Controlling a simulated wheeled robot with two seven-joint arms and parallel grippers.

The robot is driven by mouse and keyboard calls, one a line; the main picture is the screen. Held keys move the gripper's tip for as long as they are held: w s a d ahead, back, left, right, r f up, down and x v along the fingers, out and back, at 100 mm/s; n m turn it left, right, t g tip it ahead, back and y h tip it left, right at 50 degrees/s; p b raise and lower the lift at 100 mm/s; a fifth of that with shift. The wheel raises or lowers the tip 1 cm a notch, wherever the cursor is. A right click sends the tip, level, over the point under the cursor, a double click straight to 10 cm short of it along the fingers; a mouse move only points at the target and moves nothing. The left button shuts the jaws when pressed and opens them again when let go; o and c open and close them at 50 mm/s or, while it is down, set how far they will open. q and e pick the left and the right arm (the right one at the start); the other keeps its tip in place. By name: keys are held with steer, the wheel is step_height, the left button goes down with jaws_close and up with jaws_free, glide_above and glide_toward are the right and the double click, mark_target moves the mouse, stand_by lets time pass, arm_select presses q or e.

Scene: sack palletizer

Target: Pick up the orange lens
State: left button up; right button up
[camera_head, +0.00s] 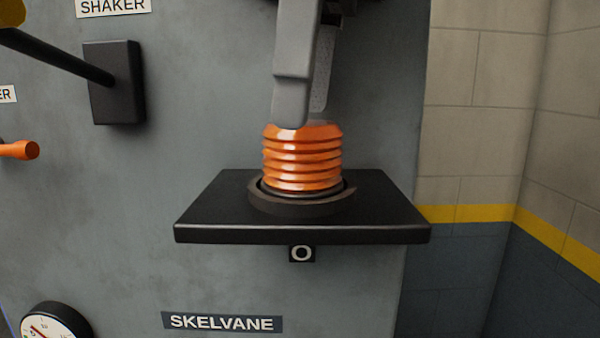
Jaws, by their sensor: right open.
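The orange lens (302,160) is a ribbed, glossy orange cylinder. It stands upright in a dark ring (302,203) on a black shelf (215,215) that juts from the grey machine panel. My right gripper (298,118) comes down from above, and its grey fingers reach the top of the lens. One finger overlaps the near upper edge of the lens; the other is mostly hidden behind it. The gripper is open, and I cannot tell whether it touches the lens. My left gripper is not in view.
On the grey panel (150,220) at left are a black lever mount (118,82) under a SHAKER label (113,7), an orange handle (20,150) and a gauge (52,322). A SKELVANE plate (222,322) is below the shelf. Right of the panel is a block wall (475,110).

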mark_target(302, 159)
steer(key=f+b, duration=0.1)
steer(key=f, duration=0.2)
steer(key=shift+a+f, duration=0.1)
steer(key=shift+a, duration=0.1)
steer(key=shift+w+f, duration=0.1)
steer(key=shift+f, duration=0.3)
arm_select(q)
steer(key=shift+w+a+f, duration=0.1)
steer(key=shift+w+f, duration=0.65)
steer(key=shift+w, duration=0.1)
arm_select(e)
steer(key=c, duration=1.1)
